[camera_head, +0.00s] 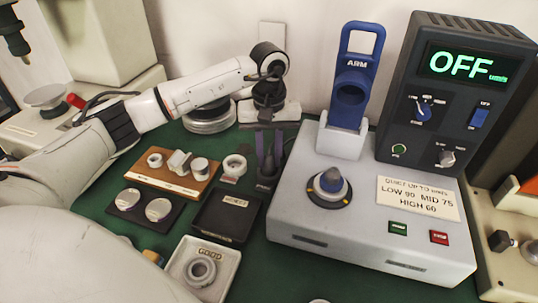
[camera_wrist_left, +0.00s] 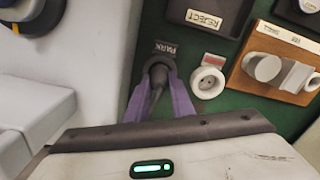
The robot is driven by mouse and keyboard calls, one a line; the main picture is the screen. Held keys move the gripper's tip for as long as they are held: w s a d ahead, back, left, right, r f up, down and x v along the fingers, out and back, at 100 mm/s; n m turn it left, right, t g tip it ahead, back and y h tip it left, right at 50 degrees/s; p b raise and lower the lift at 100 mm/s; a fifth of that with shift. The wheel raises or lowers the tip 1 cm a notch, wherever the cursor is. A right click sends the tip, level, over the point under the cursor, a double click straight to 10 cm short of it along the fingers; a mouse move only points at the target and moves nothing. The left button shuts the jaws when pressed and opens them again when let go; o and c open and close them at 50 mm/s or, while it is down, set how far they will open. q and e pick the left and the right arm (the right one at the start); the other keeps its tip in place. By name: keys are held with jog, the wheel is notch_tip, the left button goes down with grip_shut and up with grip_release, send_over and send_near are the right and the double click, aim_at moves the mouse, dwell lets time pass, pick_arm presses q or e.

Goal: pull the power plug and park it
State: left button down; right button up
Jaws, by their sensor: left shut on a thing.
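My left gripper (camera_head: 268,168) points down at the dark park spot beside the white wall socket. In the left wrist view its two purple fingers (camera_wrist_left: 160,98) are shut on the dark power plug (camera_wrist_left: 156,80). The plug is at the dark round park holder by the PARK label (camera_wrist_left: 166,47); whether it is fully seated there I cannot tell. The round white socket (camera_wrist_left: 208,82) shows an open face with holes, with a red label beside it; it also shows in the head view (camera_head: 234,165). My right gripper is not in view.
A grey machine (camera_head: 370,215) stands right of the gripper, its display (camera_head: 464,66) reading OFF. A wooden tray (camera_head: 177,178) with metal parts, a black REJECT tray (camera_head: 228,215) and a white GOOD tray (camera_head: 222,256) with a ring lie left and in front.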

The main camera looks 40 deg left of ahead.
aim_at(269, 155)
pick_arm(q)
jog(key=shift+f+b, duration=0.4)
jog(key=shift+f, duration=0.15)
jog(key=c, duration=1.8)
grip_release()
notch_tip(269, 155, up, 2)
jog(key=shift+r+p, duration=0.15)
jog(key=shift+p, duration=0.65)
notch_tip(269, 155, up, 2)
jog(key=shift+p, duration=0.65)
jog(key=shift+r+p, duration=2.25)
jog(key=shift+r, duration=1.2)
jog(key=shift+s+f, duration=0.1)
